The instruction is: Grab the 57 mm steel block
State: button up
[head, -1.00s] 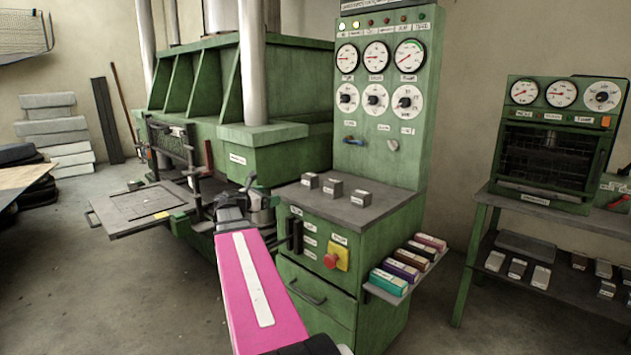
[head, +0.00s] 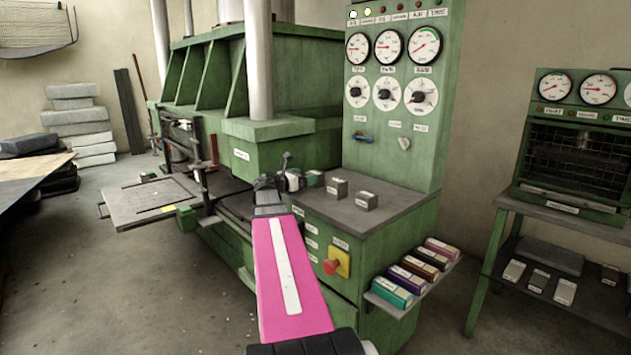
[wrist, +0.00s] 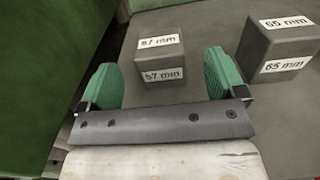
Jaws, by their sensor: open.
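The 57 mm steel block (wrist: 158,58) is a small grey cube with white labels on the dark console top (wrist: 190,22). In the wrist view it stands upright ahead of my gripper (wrist: 162,76), roughly centred between the two green fingers. The fingers are open, with nothing held, and a gap shows between each finger and the block. In the head view my gripper (head: 303,181) is over the left end of the console top and hides much of that end. A block labelled 65 mm (wrist: 275,52) stands to the right of the right finger.
Another grey block (head: 364,200) stands farther right on the console. The gauge panel (head: 400,110) rises behind it. The green press (head: 285,140) is to the left. A side shelf (head: 400,302) holds several coloured boxes. An oven (head: 575,150) stands on the right-hand bench.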

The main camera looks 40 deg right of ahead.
jog(key=shift+w+d+f, duration=0.1)
jog(key=shift+w+d, duration=0.1)
jog(key=shift+d, duration=1.35)
jog(key=shift+w+d+f, duration=0.1)
jog(key=shift+w+d, duration=0.05)
jog(key=shift+d, duration=1.35)
jog(key=shift+r, duration=0.15)
grip_shut()
